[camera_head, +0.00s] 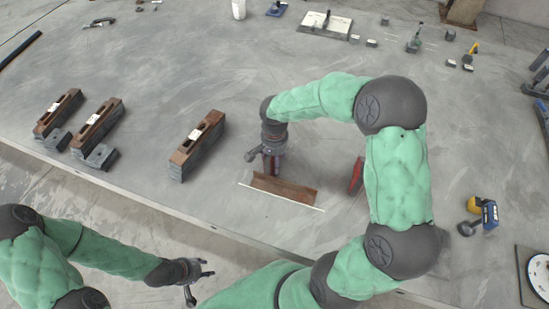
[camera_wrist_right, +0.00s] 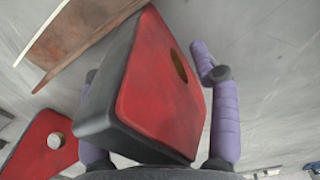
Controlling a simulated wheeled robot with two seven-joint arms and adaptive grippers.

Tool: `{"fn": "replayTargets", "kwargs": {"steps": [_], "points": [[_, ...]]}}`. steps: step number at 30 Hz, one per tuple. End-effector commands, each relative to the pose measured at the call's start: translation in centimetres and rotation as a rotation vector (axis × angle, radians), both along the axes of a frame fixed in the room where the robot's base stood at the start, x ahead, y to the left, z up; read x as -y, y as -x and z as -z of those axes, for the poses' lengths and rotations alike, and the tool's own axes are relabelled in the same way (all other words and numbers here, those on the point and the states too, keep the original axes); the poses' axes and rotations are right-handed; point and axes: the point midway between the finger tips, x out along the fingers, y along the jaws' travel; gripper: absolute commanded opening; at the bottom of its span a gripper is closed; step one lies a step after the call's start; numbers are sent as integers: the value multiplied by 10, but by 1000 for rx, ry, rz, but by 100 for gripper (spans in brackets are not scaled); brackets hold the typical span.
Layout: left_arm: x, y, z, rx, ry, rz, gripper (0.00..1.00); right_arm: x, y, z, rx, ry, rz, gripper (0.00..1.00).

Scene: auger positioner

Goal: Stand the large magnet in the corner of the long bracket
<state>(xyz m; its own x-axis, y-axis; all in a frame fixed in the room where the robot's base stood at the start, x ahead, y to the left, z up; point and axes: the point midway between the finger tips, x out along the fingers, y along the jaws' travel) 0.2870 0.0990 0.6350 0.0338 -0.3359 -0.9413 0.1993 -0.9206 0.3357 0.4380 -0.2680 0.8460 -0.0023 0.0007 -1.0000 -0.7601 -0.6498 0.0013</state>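The large magnet (camera_wrist_right: 165,85) is a red wedge-like block with dark grey sides and a round hole. My right gripper (camera_head: 268,155) is shut on it, with one purple finger on each side in the right wrist view (camera_wrist_right: 160,130). In the head view only a narrow strip of the magnet (camera_head: 272,166) shows below the gripper, just behind the bracket's left part. The long bracket (camera_head: 284,188) is a rusty brown angle lying on the table; it also shows in the right wrist view (camera_wrist_right: 75,35). I cannot tell whether magnet and bracket touch. My left gripper (camera_head: 200,281) is open and empty, off the table's front edge.
A second red magnet (camera_head: 356,175) stands right of the bracket, close to my right arm. A brown-topped block (camera_head: 198,145) stands left of the bracket, with two similar ones further left. A yellow and blue tool (camera_head: 483,212) lies at right.

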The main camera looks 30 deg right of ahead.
Motion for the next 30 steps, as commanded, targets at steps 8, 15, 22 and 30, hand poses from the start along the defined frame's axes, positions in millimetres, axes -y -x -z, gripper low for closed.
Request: {"fn": "replayTargets", "kwargs": {"steps": [8,15,22,30], "points": [[0,0,0,0,0,0,40,1,-1,-7,3,1,1,62],[0,0,0,0,0,0,40,0,-2,-47,7,1,0,62],[0,0,0,0,0,0,40,0,-1,-91,5,0,0,62],[0,0,0,0,0,0,40,0,-1,-117,1,0,-1,62]]}}
